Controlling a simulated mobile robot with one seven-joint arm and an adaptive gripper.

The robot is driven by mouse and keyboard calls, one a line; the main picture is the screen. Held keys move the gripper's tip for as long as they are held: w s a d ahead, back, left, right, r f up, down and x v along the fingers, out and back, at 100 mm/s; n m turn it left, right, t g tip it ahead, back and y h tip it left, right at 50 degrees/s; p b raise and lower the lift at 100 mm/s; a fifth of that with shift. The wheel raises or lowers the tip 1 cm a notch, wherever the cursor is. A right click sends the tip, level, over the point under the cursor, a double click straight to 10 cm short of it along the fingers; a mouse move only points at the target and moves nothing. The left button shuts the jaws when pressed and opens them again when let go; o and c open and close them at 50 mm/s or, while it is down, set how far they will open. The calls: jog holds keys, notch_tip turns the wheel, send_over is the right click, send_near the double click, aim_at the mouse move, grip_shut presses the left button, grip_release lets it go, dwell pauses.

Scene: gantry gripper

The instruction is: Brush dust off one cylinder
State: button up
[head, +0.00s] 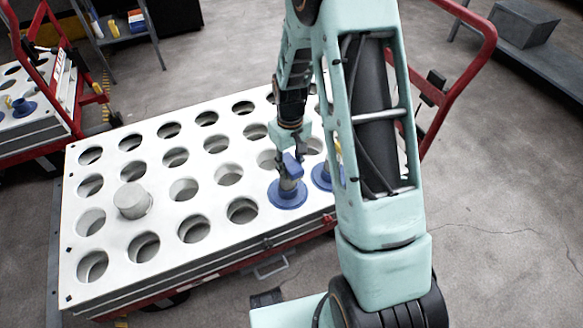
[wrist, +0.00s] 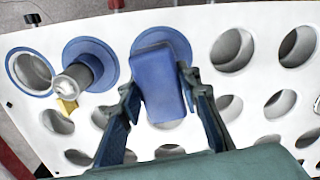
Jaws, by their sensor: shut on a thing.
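My gripper (head: 292,158) points down over the cart's white top. In the wrist view its two fingers (wrist: 158,84) are shut on the sides of a blue block (wrist: 160,88). The block also shows in the head view (head: 293,168), right above a grey post on a round blue flange (head: 287,198). I cannot tell if they touch, and no bristles are visible. A pale grey cylinder (head: 132,201) stands in a hole at the left, apart from my gripper. A second blue-flanged grey piece (wrist: 77,78) with a yellow tab sits beside the held block.
The white perforated top (head: 205,210) has rows of mostly empty holes. One hole in the wrist view has a blue ring (wrist: 30,72). A red cart handle (head: 489,40) stands at right. Another red cart (head: 60,105) is at left. Grey floor lies in front.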

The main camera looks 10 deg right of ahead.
jog(key=shift+r+p, duration=1.5)
jog(key=shift+r, duration=0.9)
jog(key=shift+f, duration=0.15)
